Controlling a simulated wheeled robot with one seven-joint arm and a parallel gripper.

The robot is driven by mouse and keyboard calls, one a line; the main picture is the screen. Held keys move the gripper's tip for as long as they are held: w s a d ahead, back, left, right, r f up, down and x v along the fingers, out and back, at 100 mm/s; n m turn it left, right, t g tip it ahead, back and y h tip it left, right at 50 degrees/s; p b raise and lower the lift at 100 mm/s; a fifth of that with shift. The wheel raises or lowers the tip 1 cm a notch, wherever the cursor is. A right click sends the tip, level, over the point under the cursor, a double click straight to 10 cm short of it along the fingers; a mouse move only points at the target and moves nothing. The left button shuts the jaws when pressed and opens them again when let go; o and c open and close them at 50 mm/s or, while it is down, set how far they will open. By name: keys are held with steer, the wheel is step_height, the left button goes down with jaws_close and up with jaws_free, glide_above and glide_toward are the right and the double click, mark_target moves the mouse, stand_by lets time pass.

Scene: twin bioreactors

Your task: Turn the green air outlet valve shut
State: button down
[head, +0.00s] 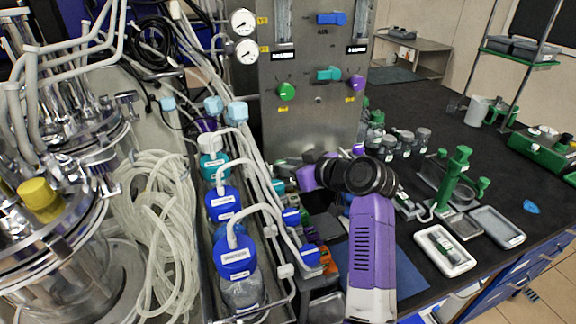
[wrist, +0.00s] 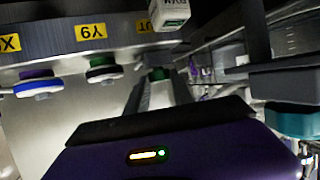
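In the head view a round green knob (head: 286,91) sits on the upright steel panel (head: 305,120), above a small yellow tag. A teal valve handle (head: 328,73) and a purple knob (head: 357,82) are to its right. I cannot tell for sure which is the air outlet valve. My purple gripper (head: 307,178) is low in front of the panel, partly hidden behind my black wrist joint.
Blue-capped bottles (head: 236,250) with tubing stand left of my arm. Coiled clear hose (head: 155,210) and steel vessels are farther left. A green stand (head: 455,180) and trays (head: 497,227) lie on the right bench. The wrist view shows yellow tags (wrist: 91,31) and two round knobs close by.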

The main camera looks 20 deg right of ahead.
steer(key=shift+a+m+h+p, duration=0.15)
steer(key=shift+m+h+p, duration=0.35)
steer(key=shift+m+h, duration=0.25)
steer(key=c, duration=1.1)
jaws_free()
steer(key=shift+s, duration=0.1)
steer(key=v, duration=0.7)
steer(key=shift+s+b, duration=0.3)
steer(key=shift+s, duration=0.1)
